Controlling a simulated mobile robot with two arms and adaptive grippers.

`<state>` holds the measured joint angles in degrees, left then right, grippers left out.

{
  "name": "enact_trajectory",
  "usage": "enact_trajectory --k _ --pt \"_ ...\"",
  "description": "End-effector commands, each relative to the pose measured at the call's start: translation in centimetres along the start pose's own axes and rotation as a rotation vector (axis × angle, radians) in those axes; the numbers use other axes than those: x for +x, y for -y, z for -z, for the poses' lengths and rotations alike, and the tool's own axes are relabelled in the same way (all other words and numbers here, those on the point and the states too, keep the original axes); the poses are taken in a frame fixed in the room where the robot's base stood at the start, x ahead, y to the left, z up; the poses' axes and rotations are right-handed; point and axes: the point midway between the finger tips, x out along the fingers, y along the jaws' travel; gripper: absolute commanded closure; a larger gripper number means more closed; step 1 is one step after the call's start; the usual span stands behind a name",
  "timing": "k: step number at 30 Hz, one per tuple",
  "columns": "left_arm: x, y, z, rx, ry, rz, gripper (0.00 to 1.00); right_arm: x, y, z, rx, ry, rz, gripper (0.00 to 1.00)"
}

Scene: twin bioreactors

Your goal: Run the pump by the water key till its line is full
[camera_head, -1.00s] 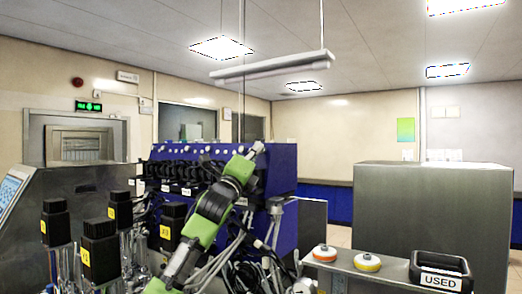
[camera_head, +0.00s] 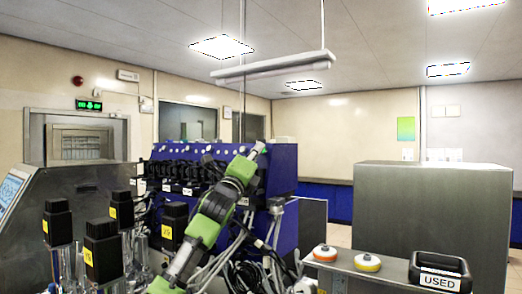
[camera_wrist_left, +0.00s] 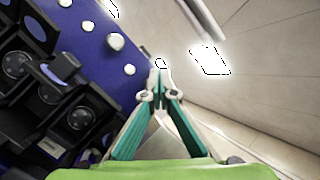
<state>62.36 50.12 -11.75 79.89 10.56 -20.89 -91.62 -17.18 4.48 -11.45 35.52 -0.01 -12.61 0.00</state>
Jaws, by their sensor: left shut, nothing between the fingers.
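The blue pump cabinet (camera_head: 280,168) stands in the middle of the head view, with a row of black pump heads (camera_head: 185,172) on its front and a row of pale round keys along the top. My left gripper (camera_head: 258,147) is shut and empty, with its tips by the upper right edge of the cabinet. In the left wrist view the shut fingertips (camera_wrist_left: 160,64) are close to the blue face, right of several white round keys (camera_wrist_left: 115,41). I cannot tell which is the water key, whether the tips touch one, or how full its line is. My right gripper is out of view.
Black-capped bioreactor parts (camera_head: 103,250) with yellow labels stand at the front left beside a steel console (camera_head: 85,185). A shelf at the right holds an orange-topped roll (camera_head: 325,253), a yellow-topped roll (camera_head: 367,262) and a black USED bin (camera_head: 440,271). Tubing hangs below the cabinet.

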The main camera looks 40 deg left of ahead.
Motion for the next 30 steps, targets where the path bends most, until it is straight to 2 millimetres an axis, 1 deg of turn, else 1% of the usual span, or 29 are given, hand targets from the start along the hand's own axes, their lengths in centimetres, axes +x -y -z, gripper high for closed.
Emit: enact_trajectory --k 1,9,21,30 --pt "0.0 -0.2 0.3 -0.001 -0.004 -0.004 1.00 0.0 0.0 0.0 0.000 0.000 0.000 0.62" --pt "-0.1 -0.2 0.3 0.000 -0.004 -0.005 1.00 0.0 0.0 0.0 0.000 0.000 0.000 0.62" --pt "-1.4 0.6 -0.7 0.001 -0.003 -0.004 1.00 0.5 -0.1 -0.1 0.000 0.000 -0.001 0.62" --pt "-1.5 0.8 -0.8 0.000 -0.002 -0.002 1.00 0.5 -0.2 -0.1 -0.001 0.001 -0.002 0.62"
